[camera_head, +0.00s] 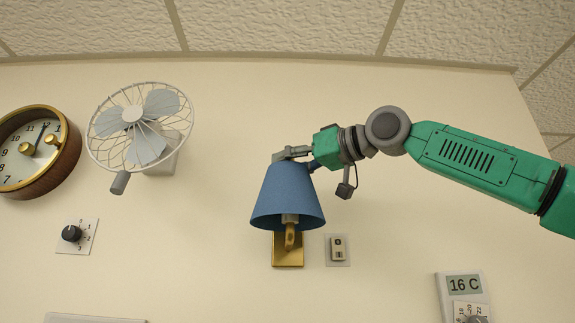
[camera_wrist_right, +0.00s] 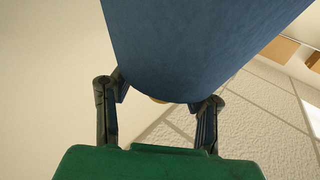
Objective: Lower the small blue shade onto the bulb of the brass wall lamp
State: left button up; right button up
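The small blue shade (camera_head: 287,195) hangs wide end down in front of the brass wall lamp (camera_head: 288,250) in the head view. My right gripper (camera_head: 297,158) is at the shade's narrow top, coming from the right. In the right wrist view the shade (camera_wrist_right: 195,45) fills the space between the fingers of my right gripper (camera_wrist_right: 163,98), which appear closed on its sides. My left gripper is not in view.
A caged fan (camera_head: 140,125) and a round clock (camera_head: 40,150) are on the wall at left, above a dial (camera_head: 72,234). A switch (camera_head: 338,249) sits just right of the lamp. A thermostat (camera_head: 464,290) is at lower right. The wall below the lamp is clear.

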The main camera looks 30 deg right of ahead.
jog(key=shift+s+d, duration=0.35)
jog(key=shift+d, duration=0.1)
jog(key=v, duration=1.1)
jog(key=shift+a, duration=0.25)
jog(key=shift+f, duration=0.1)
